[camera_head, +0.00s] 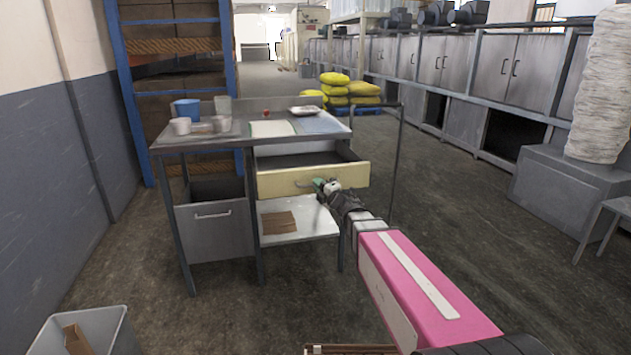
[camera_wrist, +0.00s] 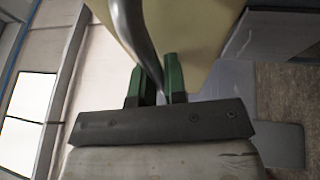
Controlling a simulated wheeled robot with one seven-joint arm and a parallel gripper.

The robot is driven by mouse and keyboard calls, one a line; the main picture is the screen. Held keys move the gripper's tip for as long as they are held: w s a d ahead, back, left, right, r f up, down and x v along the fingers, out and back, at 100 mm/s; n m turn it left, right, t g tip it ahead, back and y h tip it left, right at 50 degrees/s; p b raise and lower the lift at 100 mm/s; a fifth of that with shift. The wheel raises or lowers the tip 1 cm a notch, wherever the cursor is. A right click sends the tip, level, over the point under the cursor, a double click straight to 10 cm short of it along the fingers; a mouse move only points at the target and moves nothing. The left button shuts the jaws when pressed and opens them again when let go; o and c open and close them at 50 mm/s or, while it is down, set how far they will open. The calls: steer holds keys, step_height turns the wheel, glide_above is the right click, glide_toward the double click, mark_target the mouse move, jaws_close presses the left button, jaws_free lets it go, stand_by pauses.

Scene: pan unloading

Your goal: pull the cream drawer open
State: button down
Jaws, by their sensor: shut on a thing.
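The cream drawer (camera_head: 284,183) is in the metal workbench (camera_head: 176,147) in the head view, and it stands pulled out, with its inside showing. My gripper (camera_head: 318,184) is at the drawer's front. In the wrist view, the green fingertips of my gripper (camera_wrist: 159,82) are shut on the curved metal drawer handle (camera_wrist: 134,32). The cream drawer front (camera_wrist: 195,30) fills the top of that view. Part of the handle is hidden behind the fingers.
A grey drawer (camera_head: 219,231) below left is partly open. Cups and a blue container (camera_head: 187,109) stand on the benchtop. A lower shelf (camera_head: 310,222) holds a brown item. A grey bin (camera_head: 110,325) is at bottom left.

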steer(key=shift+s+d, duration=0.15)
steer(key=shift+s, duration=0.2)
steer(key=c, duration=1.2)
jaws_free()
steer(key=v, duration=1)
steer(key=shift+s+d+f, duration=0.1)
steer(key=shift+s+d, duration=0.15)
